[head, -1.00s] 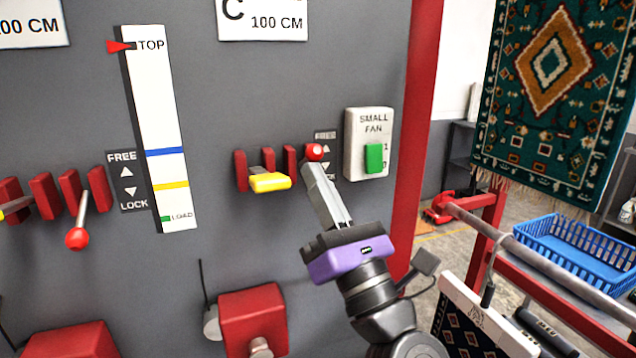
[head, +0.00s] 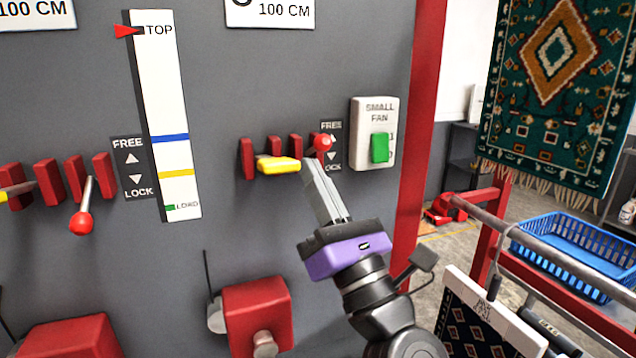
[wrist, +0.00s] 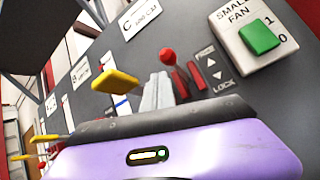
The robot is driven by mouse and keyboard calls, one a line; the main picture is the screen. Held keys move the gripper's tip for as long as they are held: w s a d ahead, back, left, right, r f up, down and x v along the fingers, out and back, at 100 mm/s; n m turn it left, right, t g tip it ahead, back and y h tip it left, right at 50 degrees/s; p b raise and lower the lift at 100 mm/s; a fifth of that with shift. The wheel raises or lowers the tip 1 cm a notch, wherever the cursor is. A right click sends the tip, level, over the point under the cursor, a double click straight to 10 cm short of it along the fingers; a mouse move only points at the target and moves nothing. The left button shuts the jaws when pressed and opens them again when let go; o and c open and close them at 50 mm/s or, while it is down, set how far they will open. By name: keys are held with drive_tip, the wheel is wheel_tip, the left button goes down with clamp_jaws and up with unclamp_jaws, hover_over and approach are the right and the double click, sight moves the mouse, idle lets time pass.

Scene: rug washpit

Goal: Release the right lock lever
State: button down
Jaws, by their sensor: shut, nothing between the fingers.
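The right lock lever's red ball knob (head: 322,142) stands out from the grey panel, beside the right FREE/LOCK label (head: 331,146). It is about midway on that label, nearer FREE. The knob also shows in the wrist view (wrist: 167,56), just beyond the fingers. My gripper (head: 309,160) is shut and empty, its fingertips just below and left of the knob. I cannot tell whether they touch it. The lever's shaft is hidden. In the wrist view the shut fingers (wrist: 158,88) point toward the panel.
A yellow handle (head: 278,165) sticks out close left of my fingertips, among red blocks (head: 247,158). The small fan switch (head: 380,148) is to the right. A left lever with a red knob (head: 81,223) hangs low near LOCK. A red post (head: 418,120) edges the panel.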

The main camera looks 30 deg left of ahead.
drive_tip(key=s+d+r+p, duration=0.1)
drive_tip(key=s+d+p, duration=0.3)
drive_tip(key=d, duration=0.4)
drive_tip(key=shift+s, duration=0.6)
